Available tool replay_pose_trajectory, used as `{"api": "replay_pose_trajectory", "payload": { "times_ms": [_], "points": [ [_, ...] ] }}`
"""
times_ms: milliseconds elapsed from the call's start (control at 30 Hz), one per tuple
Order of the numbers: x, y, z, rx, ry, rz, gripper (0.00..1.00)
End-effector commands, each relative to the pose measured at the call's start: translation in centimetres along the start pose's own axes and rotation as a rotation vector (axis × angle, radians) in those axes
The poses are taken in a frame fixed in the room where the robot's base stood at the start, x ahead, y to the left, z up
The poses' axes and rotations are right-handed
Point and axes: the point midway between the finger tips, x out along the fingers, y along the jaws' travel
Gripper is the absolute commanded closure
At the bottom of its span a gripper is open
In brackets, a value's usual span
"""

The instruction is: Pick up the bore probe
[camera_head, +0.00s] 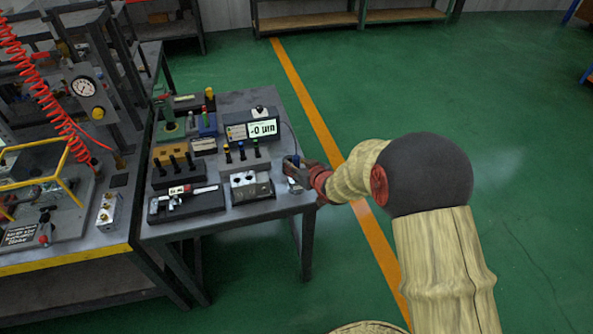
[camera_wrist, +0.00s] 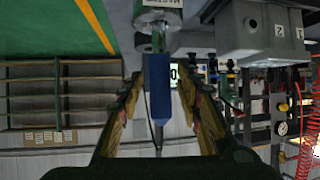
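The bore probe (camera_wrist: 158,85) has a blue handle, and a thin dark cable comes from its end. Its metal tip meets a grey cylindrical piece (camera_wrist: 157,14) with a partly cut-off label, seen upside down in the wrist view. My gripper (camera_wrist: 161,80) is open, with one finger on each side of the blue handle and a visible gap on both sides. In the head view my gripper (camera_head: 303,170) is at the table's right edge, and it hides most of the probe there. A small blue part of the probe (camera_head: 290,160) shows.
A gauge display (camera_head: 262,129) reading about -0 µm stands behind. A grey block with two holes (camera_head: 250,187) is close to the left of my gripper; it also shows in the wrist view (camera_wrist: 262,32). A caliper tray (camera_head: 186,204) lies further left. The floor at right is clear.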

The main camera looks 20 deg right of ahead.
Motion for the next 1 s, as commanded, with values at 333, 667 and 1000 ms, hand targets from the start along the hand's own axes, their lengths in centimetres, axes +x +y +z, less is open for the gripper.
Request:
{"api": "replay_pose_trajectory", "payload": {
  "times_ms": [333, 667, 1000],
  "points": [
    [-0.02, 0.01, 0.00, 0.000, 0.000, 0.000, 0.87],
    [-0.02, 0.02, 0.00, 0.000, 0.000, 0.000, 1.00],
    [-0.03, 0.03, -0.12, 0.000, 0.002, 0.000, 1.00]
  ]
}}
